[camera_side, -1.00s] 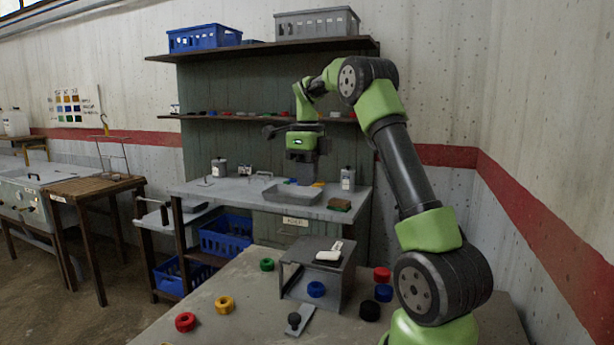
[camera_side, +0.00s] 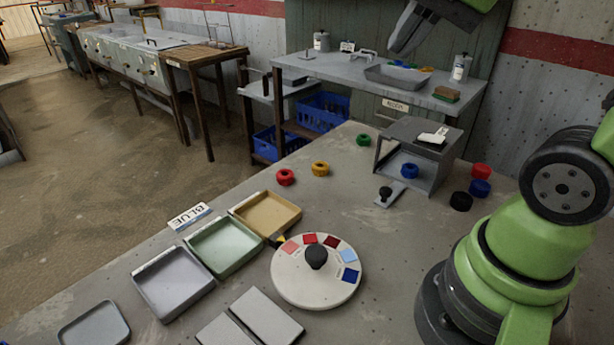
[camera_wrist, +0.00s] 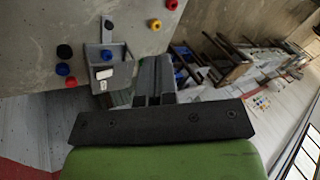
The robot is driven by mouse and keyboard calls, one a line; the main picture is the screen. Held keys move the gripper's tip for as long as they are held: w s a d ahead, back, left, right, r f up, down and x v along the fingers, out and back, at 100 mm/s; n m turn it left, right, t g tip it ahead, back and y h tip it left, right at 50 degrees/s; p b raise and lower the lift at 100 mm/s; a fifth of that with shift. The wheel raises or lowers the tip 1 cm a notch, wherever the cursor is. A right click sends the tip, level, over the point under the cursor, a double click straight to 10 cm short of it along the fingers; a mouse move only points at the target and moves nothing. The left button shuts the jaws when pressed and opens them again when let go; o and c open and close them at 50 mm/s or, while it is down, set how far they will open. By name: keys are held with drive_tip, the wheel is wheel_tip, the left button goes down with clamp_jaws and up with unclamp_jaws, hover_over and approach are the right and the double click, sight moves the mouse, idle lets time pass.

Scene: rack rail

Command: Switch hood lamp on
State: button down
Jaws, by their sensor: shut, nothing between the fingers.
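The hood looks like a grey open-fronted metal box (camera_side: 404,164) on the work table, with a blue ring (camera_side: 409,171) inside. A white switch-like piece (camera_side: 433,136) lies on its top; I cannot tell its setting. No lit lamp shows. In the wrist view the hood (camera_wrist: 122,75) and white piece (camera_wrist: 104,74) sit left of my fingers. My gripper (camera_wrist: 153,72) is shut and empty, apart from the hood. In the side view my gripper (camera_side: 402,40) hangs tilted at the top, above and behind the hood, partly cut off.
Red (camera_side: 481,171), blue (camera_side: 480,188) and black (camera_side: 461,201) rings lie right of the hood. A black-knobbed plate (camera_side: 389,194) lies in front. A round colour dial (camera_side: 299,283) and several trays (camera_side: 223,246) stand nearer. The back bench (camera_side: 345,68) carries bottles and a tray.

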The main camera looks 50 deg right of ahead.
drive_tip(key=s+a+f+n+t+y, duration=0.1)
drive_tip(key=s+a+f+n, duration=0.1)
drive_tip(key=s+a+n, duration=0.2)
drive_tip(key=n, duration=0.3)
drive_tip(key=shift+s+t, duration=0.3)
drive_tip(key=shift+s, duration=0.1)
drive_tip(key=c, duration=1.5)
unclamp_jaws()
drive_tip(key=shift+s+a+f+n+y, duration=0.2)
drive_tip(key=shift+s+f+n+y, duration=0.1)
drive_tip(key=shift+n, duration=0.1)
drive_tip(key=shift+c, duration=0.2)
drive_tip(key=o, duration=0.4)
drive_tip(key=shift+c, duration=0.2)
drive_tip(key=o, duration=0.3)
drive_tip(key=shift+w, duration=0.1)
drive_tip(key=shift+o, duration=0.2)
drive_tip(key=n+g+h, duration=0.2)
drive_tip(key=n+g, duration=0.2)
drive_tip(key=g, duration=0.3)
hover_over(423, 135)
wheel_tip(423, 135, down, 9)
wheel_tip(423, 135, down, 10)
drive_tip(key=shift+a+f, duration=0.1)
